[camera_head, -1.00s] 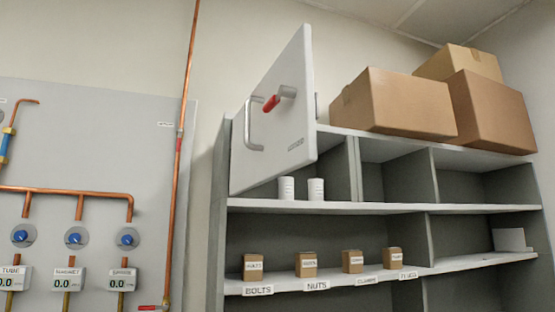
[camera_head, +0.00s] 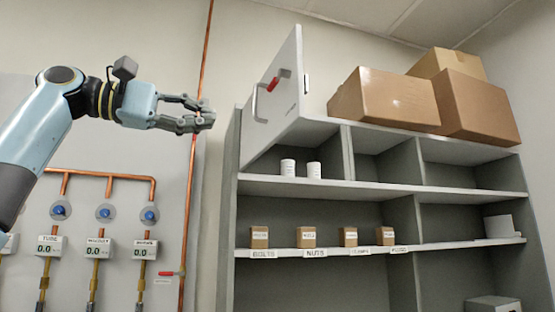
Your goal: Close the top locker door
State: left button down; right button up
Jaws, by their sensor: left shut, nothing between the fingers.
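The top locker door (camera_head: 276,97) is a pale grey panel that stands swung open at the upper left of the shelving unit. It carries a grey bar handle (camera_head: 255,104) and a red-gripped latch lever (camera_head: 273,83). Behind it, the top left compartment is partly uncovered and two white containers (camera_head: 288,168) stand in it. My left gripper (camera_head: 210,114) is shut and empty in the picture. It is raised to the left of the door, apart from it, with its fingers pointing right. My right gripper is not in view.
Cardboard boxes (camera_head: 385,98) sit on top of the shelving unit (camera_head: 385,187). Small labelled boxes (camera_head: 306,237) line the middle shelf. A vertical copper pipe (camera_head: 193,170) and a gauge panel (camera_head: 119,200) are on the wall at left.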

pick_arm(q)
jog(key=r, duration=0.1)
jog(key=p, duration=0.5)
send_near(288, 125)
jog(key=x, duration=0.6)
jog(key=shift+w, duration=0.15)
jog(key=shift+w+d, duration=0.3)
jog(key=shift+d, duration=0.3)
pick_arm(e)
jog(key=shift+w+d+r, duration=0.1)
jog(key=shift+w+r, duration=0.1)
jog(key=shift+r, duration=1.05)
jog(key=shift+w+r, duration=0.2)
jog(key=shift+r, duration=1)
